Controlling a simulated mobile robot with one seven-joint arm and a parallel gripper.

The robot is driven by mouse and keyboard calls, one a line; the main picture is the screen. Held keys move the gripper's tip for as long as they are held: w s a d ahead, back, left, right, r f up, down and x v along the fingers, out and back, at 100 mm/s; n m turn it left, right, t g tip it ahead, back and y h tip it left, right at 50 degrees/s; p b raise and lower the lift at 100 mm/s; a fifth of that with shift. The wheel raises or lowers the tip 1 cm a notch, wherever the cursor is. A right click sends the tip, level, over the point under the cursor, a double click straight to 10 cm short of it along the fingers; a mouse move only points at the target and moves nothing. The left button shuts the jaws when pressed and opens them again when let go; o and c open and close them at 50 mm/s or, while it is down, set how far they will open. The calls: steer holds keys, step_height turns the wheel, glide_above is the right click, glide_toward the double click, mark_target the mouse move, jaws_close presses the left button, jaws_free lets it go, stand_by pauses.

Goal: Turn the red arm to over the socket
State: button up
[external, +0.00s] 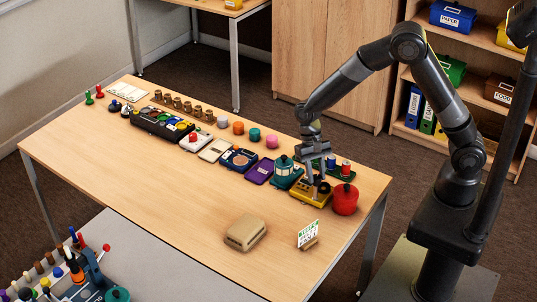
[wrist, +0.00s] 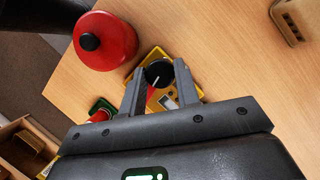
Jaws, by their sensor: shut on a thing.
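My gripper (external: 319,186) reaches down to a yellow box (external: 301,197) near the right end of the table. In the wrist view my gripper (wrist: 160,74) is shut on a round black knob (wrist: 157,71) with a white line on top. The knob stands above the yellow box, which also shows in the wrist view (wrist: 188,84). A small patch of red shows on the box below the knob, between the fingers; I cannot tell whether it is the red arm. I cannot make out the socket; my fingers hide part of the box.
A red pot with a black knob (external: 345,199) stands close right of the yellow box. A teal lantern-like thing (external: 285,172) is close on the left. A green tray (external: 341,174) lies behind. A tan block (external: 245,232) and a small card (external: 308,234) stand in front.

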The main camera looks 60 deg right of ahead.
steer(key=shift+m, duration=0.7)
steer(key=shift+y, duration=0.3)
steer(key=o, duration=1)
steer(key=shift+c, duration=0.2)
steer(key=v, duration=1)
steer(key=shift+r, duration=0.45)
steer(key=shift+d, duration=0.2)
